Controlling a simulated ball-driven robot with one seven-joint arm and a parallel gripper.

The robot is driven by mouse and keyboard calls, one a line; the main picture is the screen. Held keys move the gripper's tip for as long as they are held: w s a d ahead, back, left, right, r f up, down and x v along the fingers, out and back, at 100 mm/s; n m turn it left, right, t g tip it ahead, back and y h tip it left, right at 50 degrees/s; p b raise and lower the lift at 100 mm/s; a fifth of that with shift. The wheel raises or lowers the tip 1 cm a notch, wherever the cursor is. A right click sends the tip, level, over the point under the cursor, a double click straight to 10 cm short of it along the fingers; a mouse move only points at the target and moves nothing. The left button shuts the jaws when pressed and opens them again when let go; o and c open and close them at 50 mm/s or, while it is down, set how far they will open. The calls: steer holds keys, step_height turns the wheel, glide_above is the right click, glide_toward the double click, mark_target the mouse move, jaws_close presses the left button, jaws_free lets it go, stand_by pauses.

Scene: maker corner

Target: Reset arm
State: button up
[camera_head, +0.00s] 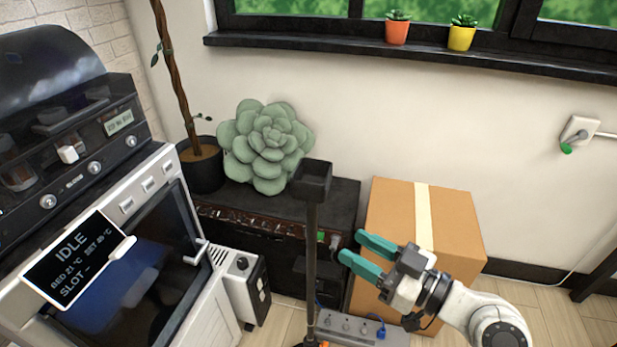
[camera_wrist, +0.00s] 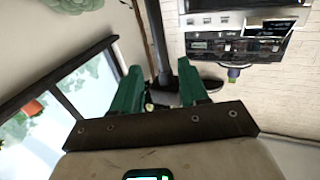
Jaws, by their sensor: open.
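My gripper (camera_head: 358,250) is at the lower right of the head view, with two green fingers spread apart and nothing between them. It is in front of the cardboard box (camera_head: 455,225), and the arm reaches in from the lower right. In the wrist view my gripper (camera_wrist: 160,82) also shows its two green fingers apart and empty. That view is tilted, with the window (camera_wrist: 30,125) at the left and a brick wall at the right.
A machine with an "IDLE" display (camera_head: 78,258) stands at the left. A black cabinet (camera_head: 335,195) bears a large green succulent (camera_head: 268,145). A power strip (camera_head: 345,325) lies on the floor below my gripper. A black window sill (camera_head: 330,48) holds two small pots.

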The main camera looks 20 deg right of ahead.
steer(key=s+d+f+m+g+h, duration=0.1)
steer(key=s+f+m+g+h, duration=0.15)
steer(key=s+f+g, duration=0.6)
steer(key=s+d+f+m+g+h, duration=0.15)
steer(key=s+f+h, duration=0.35)
steer(key=f, duration=0.8)
steer(key=s+d+f+m+g+h, duration=0.1)
steer(key=s+g, duration=0.1)
steer(key=s, duration=0.3)
steer(key=s+d+f+m+g+h, duration=0.1)
steer(key=s+d+f+g, duration=0.1)
steer(key=s, duration=0.3)
step_height(320, 180, up, 13)
steer(key=p, duration=1.2)
steer(key=shift+w+f+m, duration=0.15)
steer(key=shift+m, duration=0.15)
steer(key=shift+d, duration=0.1)
